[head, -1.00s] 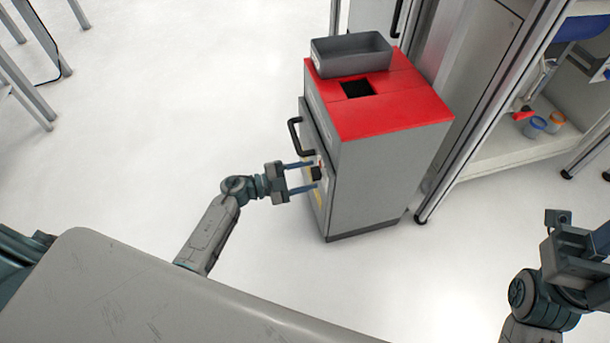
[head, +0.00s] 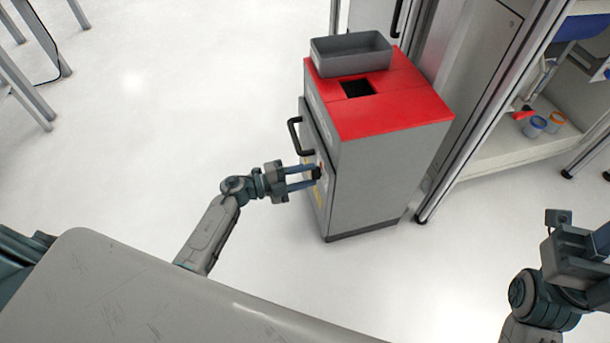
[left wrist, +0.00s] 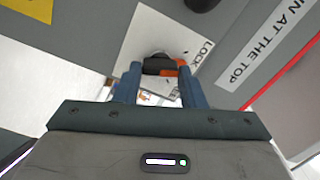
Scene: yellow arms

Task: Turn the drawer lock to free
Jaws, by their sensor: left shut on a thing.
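The drawer lock is a black knob (head: 317,173) with an orange mark on the front of a grey cabinet (head: 375,185) with a red top. My left gripper (head: 314,174) is shut on the knob, one finger on each side. In the left wrist view the knob (left wrist: 160,66) sits between the two blue fingers, in front of a white label reading "LOCK" (left wrist: 200,55). The rest of the label is partly hidden by the fingers. My right gripper (head: 560,225) is at the right edge, away from the cabinet; its fingers are not clearly shown.
A black drawer handle (head: 295,135) stands out above the lock. A grey bin (head: 350,55) sits on the red top behind a dark square opening (head: 358,89). A shelf unit (head: 500,165) stands to the right. The floor left of the cabinet is clear.

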